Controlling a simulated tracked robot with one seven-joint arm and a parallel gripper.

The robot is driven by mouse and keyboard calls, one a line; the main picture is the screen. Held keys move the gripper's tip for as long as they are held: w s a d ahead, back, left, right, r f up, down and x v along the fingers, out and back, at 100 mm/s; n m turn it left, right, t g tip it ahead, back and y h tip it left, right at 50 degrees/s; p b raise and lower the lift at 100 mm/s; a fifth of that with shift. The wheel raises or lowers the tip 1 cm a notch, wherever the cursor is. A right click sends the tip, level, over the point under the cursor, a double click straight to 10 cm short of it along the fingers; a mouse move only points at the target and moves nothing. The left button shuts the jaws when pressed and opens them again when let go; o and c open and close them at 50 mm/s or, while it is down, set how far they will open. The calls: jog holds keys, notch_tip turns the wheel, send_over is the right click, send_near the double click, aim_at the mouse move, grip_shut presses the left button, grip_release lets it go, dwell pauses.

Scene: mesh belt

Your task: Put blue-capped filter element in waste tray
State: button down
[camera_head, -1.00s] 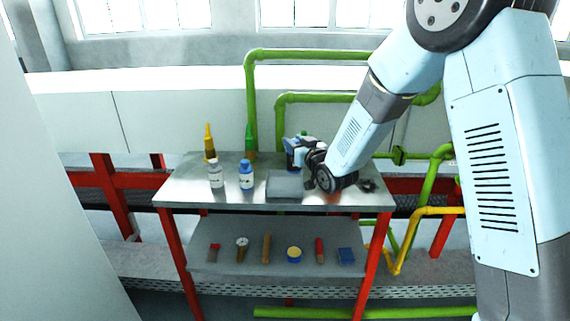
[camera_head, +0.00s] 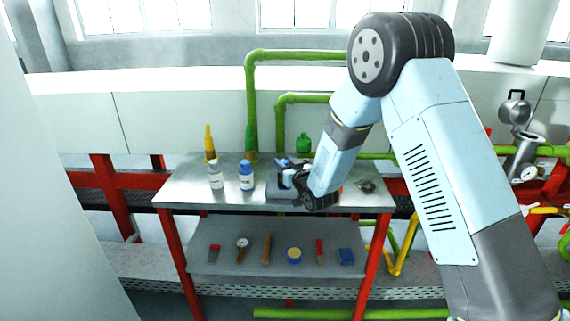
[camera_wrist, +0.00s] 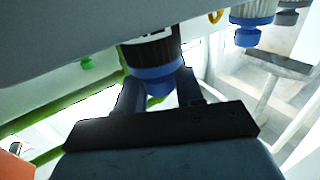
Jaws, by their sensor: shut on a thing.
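The blue-capped filter element is a dark cylinder (camera_wrist: 152,50) with a blue end, seen between the fingers in the wrist view. My gripper (camera_wrist: 156,88) is shut on it. In the head view my gripper (camera_head: 288,178) is low over the table, above a flat grey tray (camera_head: 274,193), which I take to be the waste tray. The arm and gripper hide much of the tray. I cannot tell whether the element touches it.
Yellow (camera_head: 209,142) and green (camera_head: 250,143) bottles stand behind. A dark small item (camera_head: 366,186) lies at right. Several items sit on the lower shelf (camera_head: 225,262).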

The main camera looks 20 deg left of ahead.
jog(key=c, duration=0.7)
grip_release()
jog(key=shift+r, duration=0.1)
jog(key=v, duration=1.2)
